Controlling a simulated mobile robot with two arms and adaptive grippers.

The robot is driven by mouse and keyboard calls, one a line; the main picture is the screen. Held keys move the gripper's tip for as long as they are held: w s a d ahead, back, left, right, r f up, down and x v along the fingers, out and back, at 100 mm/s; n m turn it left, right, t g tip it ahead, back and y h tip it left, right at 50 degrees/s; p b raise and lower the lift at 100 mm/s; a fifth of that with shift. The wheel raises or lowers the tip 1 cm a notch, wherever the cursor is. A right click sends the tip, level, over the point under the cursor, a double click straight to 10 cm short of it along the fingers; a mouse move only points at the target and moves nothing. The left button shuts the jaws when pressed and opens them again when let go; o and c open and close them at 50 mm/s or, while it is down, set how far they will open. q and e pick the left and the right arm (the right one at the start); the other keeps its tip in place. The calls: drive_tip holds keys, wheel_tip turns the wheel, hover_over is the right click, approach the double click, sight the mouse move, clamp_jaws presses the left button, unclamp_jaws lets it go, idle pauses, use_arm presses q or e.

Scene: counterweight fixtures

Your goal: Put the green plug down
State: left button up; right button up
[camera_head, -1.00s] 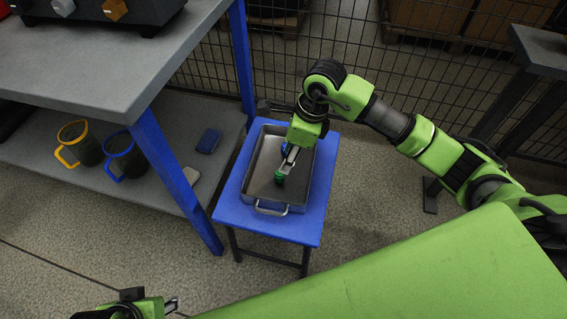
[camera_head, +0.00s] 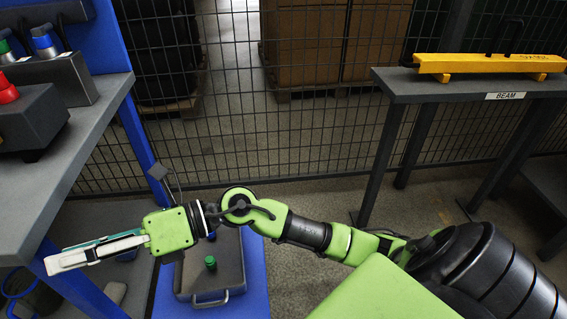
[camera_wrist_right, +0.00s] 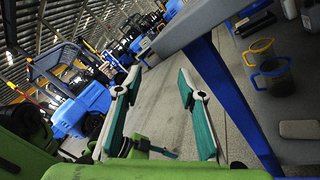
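The green plug (camera_head: 210,263) stands upright on the floor of a grey metal tray (camera_head: 234,270), which sits on a small blue stand (camera_head: 256,285). My right gripper (camera_head: 52,262) is off to the left of the tray, above the lower shelf area, and points left. It does not touch the plug. In the right wrist view its two fingers (camera_wrist_right: 160,85) are spread with nothing between them. My left gripper is in neither view.
A grey workbench (camera_head: 95,125) with a dark box and a red knob (camera_head: 8,90) is at the left, close to my right gripper. A wire fence (camera_head: 235,130) runs behind. A table at right, labelled BEAM, bears a yellow beam (camera_head: 480,64).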

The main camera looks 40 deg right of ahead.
drive_tip(key=w+d+r+m+t, duration=0.4)
drive_tip(key=d+r+m+t, duration=0.25)
drive_tip(key=m+t, duration=0.4)
drive_tip(key=w+d+f+m+t+h, duration=0.2)
drive_tip(key=d+m+t+h, duration=0.1)
drive_tip(key=d+m+h, duration=0.3)
drive_tip(key=w+d+f+m+t+h, duration=0.2)
drive_tip(key=d+m+t+h, duration=0.15)
drive_tip(key=m+h, duration=0.4)
drive_tip(key=s+d+f+m+g+h, duration=0.1)
drive_tip(key=d+f+m+g+h, duration=0.4)
drive_tip(key=d+f+m, duration=0.6)
drive_tip(key=s+f+m+g+h, duration=0.1)
drive_tip(key=s+f+m+g, duration=0.2)
drive_tip(key=s+f+g, duration=0.55)
drive_tip(key=s+a+f+m+g+y, duration=0.1)
drive_tip(key=s+f+g, duration=0.3)
drive_tip(key=s+f, duration=0.9)
drive_tip(key=s+m, duration=0.1)
drive_tip(key=s, duration=0.2)
drive_tip(key=shift+s+a+f+g, duration=0.2)
drive_tip(key=shift+a+f+g, duration=0.15)
drive_tip(key=shift+a+f, duration=0.05)
